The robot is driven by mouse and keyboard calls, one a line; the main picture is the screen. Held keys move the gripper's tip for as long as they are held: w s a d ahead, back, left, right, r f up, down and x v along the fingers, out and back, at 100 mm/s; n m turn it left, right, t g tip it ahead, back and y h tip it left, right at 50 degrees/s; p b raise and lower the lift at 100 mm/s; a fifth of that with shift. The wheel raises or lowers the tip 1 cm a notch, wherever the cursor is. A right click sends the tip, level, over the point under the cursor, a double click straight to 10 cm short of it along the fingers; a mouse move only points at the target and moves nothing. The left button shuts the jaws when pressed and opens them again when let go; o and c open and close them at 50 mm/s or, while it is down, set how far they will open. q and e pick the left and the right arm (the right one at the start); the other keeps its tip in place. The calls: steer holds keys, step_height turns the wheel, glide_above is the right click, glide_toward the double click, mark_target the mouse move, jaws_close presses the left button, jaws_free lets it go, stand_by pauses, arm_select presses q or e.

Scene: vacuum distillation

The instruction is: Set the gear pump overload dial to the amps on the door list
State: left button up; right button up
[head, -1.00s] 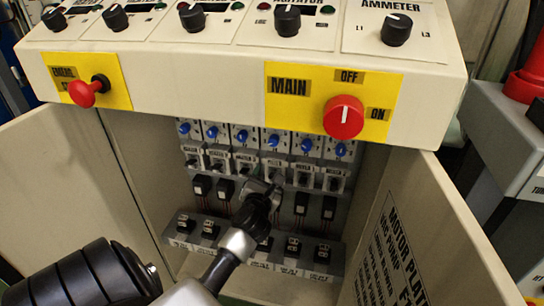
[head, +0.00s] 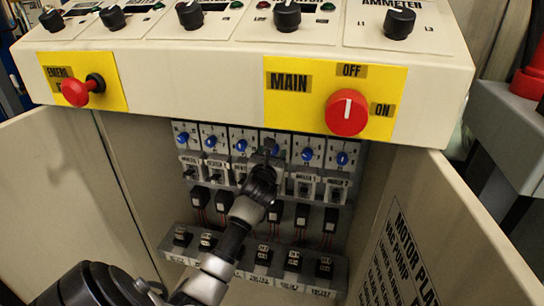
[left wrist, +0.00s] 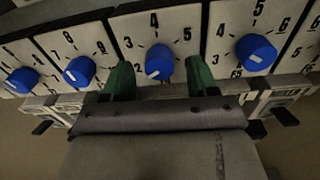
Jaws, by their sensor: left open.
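A row of blue overload dials runs across the top of the open cabinet. My left gripper (head: 268,150) is at the fourth dial from the left and mostly covers it in the head view. In the left wrist view its open green fingers (left wrist: 161,78) stand on either side of a blue dial (left wrist: 159,62), with gaps; touching is not visible. That dial's scale shows 2, 3, 4 and 5, and its pale mark points down-left. The door list (head: 398,255), headed "MOTOR PLATE", is on the right door, its lower lines cut off. I cannot read which dial is the gear pump's.
Neighbouring dials (left wrist: 78,70) and (left wrist: 255,52) sit close on both sides. Switches and black relays (head: 303,213) fill the rows below. The console with the red main switch (head: 347,112) overhangs the cabinet. Open doors flank it.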

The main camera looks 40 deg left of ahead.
arm_select(q)
steer(key=shift+w+a, duration=0.2)
steer(key=shift+w, duration=0.1)
arm_select(e)
steer(key=shift+r, duration=0.25)
arm_select(q)
steer(key=c, duration=0.9)
